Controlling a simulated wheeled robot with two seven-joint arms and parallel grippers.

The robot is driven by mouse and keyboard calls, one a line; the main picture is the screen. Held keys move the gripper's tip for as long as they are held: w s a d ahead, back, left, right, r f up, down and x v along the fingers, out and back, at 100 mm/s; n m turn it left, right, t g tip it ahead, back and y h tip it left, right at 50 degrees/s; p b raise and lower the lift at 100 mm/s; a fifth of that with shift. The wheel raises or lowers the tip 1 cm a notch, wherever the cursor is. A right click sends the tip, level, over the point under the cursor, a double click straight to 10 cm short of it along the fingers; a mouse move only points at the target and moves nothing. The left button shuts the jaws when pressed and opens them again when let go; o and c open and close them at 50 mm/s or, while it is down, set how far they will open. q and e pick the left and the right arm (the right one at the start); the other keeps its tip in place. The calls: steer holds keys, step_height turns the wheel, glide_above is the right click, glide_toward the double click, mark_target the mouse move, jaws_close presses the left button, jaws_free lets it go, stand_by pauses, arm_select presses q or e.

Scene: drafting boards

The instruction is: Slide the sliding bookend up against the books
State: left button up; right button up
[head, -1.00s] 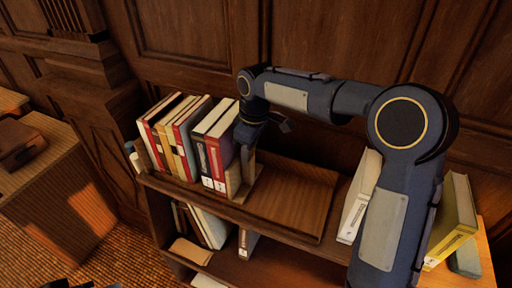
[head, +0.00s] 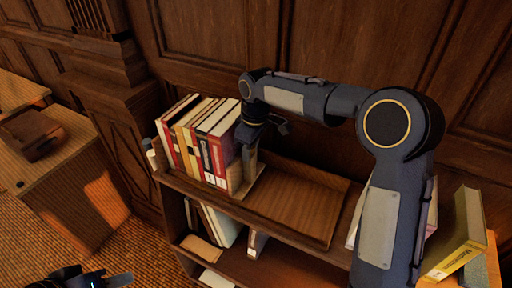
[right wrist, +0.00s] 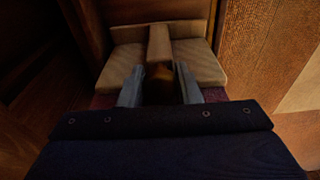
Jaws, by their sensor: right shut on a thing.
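A row of several upright books (head: 196,138) stands at the left end of the top shelf, packed close and leaning slightly. The wooden sliding bookend (head: 235,177) stands at their right end and looks touching the last red and white book (head: 217,158). My right gripper (head: 250,160) reaches down from above and is shut on the bookend. In the right wrist view the bookend's upright fin (right wrist: 159,45) lies between the two fingers (right wrist: 159,85). The fingertips' contact is partly dark. My left gripper (head: 108,278) is at the bottom left, away from the shelf, fingers apart and empty.
The top shelf has a bare tray-like stretch (head: 295,205) right of the bookend. More books (head: 222,222) are on the lower shelf. A desk (head: 60,165) stands at left.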

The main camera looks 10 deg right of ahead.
steer(key=o, duration=1)
step_height(320, 180, up, 2)
steer(key=shift+r+p, duration=0.25)
steer(key=shift+p, duration=0.5)
steer(key=shift+s+d+r, duration=0.1)
steer(key=shift+d+r, duration=0.05)
steer(key=shift+r, duration=1.1)
steer(key=shift+s+d+r, duration=0.1)
steer(key=shift+s+r, duration=0.05)
steer(key=shift+r, duration=1.1)
steer(key=shift+s+d+r, duration=0.1)
steer(key=shift+d+r, duration=0.05)
steer(key=shift+r, duration=1.1)
